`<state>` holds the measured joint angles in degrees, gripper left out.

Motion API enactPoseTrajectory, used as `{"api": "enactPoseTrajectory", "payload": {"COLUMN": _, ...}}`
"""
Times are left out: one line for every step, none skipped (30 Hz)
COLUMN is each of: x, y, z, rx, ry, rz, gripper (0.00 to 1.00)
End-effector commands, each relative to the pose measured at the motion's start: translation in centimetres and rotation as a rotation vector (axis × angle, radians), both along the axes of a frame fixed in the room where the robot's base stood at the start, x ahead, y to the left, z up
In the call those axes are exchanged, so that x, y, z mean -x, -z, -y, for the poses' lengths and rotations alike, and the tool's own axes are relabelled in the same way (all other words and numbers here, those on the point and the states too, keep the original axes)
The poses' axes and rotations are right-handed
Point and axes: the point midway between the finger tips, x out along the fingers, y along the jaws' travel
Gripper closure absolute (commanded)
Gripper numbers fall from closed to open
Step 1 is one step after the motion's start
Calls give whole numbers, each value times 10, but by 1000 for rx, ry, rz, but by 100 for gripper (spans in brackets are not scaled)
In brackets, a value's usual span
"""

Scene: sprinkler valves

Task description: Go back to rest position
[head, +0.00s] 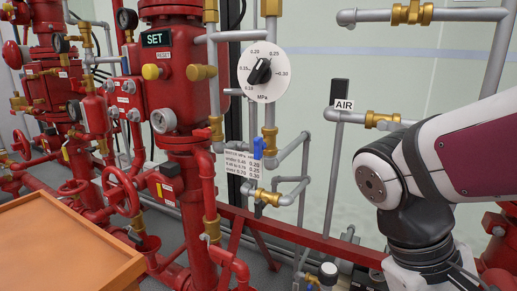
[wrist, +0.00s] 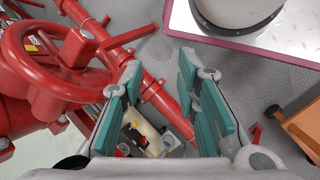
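My gripper (wrist: 158,78) shows in the wrist view with its two teal-padded fingers apart and nothing between the pads. A red pipe (wrist: 155,92) runs diagonally behind the fingers, and I cannot tell how far away it is. A large red handwheel (wrist: 60,60) is to the left of the fingers. In the head view my arm is at the right edge, and my gripper is out of that picture. Red sprinkler valves stand at the left and centre, one with a SET sign (head: 158,39).
A white pressure dial (head: 280,88) with a black knob is at upper centre. A blue-handled valve (head: 265,147) and an AIR label (head: 344,105) sit on grey pipes. An orange tabletop (head: 70,250) is at lower left, bare where visible. Red pipes crowd the floor.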

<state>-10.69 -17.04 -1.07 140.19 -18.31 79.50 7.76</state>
Motion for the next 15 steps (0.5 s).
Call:
{"api": "enactPoseTrajectory", "payload": {"x": 9, "y": -4, "z": -3, "rx": -43, "ry": 30, "rz": 48, "gripper": 71}}
{"api": "enactPoseTrajectory", "payload": {"x": 14, "y": -5, "z": -6, "rx": -68, "ry": 46, "rz": 70, "gripper": 71}}
{"api": "enactPoseTrajectory", "payload": {"x": 20, "y": -7, "z": -10, "rx": -100, "ry": 64, "rz": 99, "gripper": 71}}
{"api": "enactPoseTrajectory", "payload": {"x": 24, "y": -8, "z": -13, "rx": -123, "ry": 77, "rz": 121, "gripper": 71}}
{"api": "enactPoseTrajectory", "payload": {"x": 28, "y": -9, "z": -16, "rx": -145, "ry": 90, "rz": 142, "gripper": 71}}
{"api": "enactPoseTrajectory", "payload": {"x": 33, "y": -10, "z": -19, "rx": -170, "ry": 103, "rz": 168, "gripper": 71}}
{"api": "enactPoseTrajectory", "payload": {"x": 36, "y": -11, "z": -22, "rx": -188, "ry": 112, "rz": 185, "gripper": 71}}
{"api": "enactPoseTrajectory", "payload": {"x": 39, "y": -11, "z": -24, "rx": -205, "ry": 121, "rz": 203, "gripper": 71}}
{"api": "enactPoseTrajectory", "payload": {"x": 42, "y": -12, "z": -27, "rx": -225, "ry": 131, "rz": 225, "gripper": 71}}
{"api": "enactPoseTrajectory", "payload": {"x": 44, "y": -13, "z": -30, "rx": -241, "ry": 139, "rz": 242, "gripper": 71}}
{"api": "enactPoseTrajectory", "payload": {"x": 46, "y": -13, "z": -32, "rx": -254, "ry": 145, "rz": 256, "gripper": 71}}
{"api": "enactPoseTrajectory", "payload": {"x": 49, "y": -14, "z": -35, "rx": -272, "ry": 153, "rz": 274, "gripper": 71}}
{"api": "enactPoseTrajectory", "payload": {"x": 51, "y": -14, "z": -37, "rx": -283, "ry": 158, "rz": 289, "gripper": 71}}
{"api": "enactPoseTrajectory", "payload": {"x": 53, "y": -15, "z": -39, "rx": -296, "ry": 163, "rz": 303, "gripper": 71}}
{"api": "enactPoseTrajectory", "payload": {"x": 55, "y": -15, "z": -42, "rx": -311, "ry": 170, "rz": 322, "gripper": 71}}
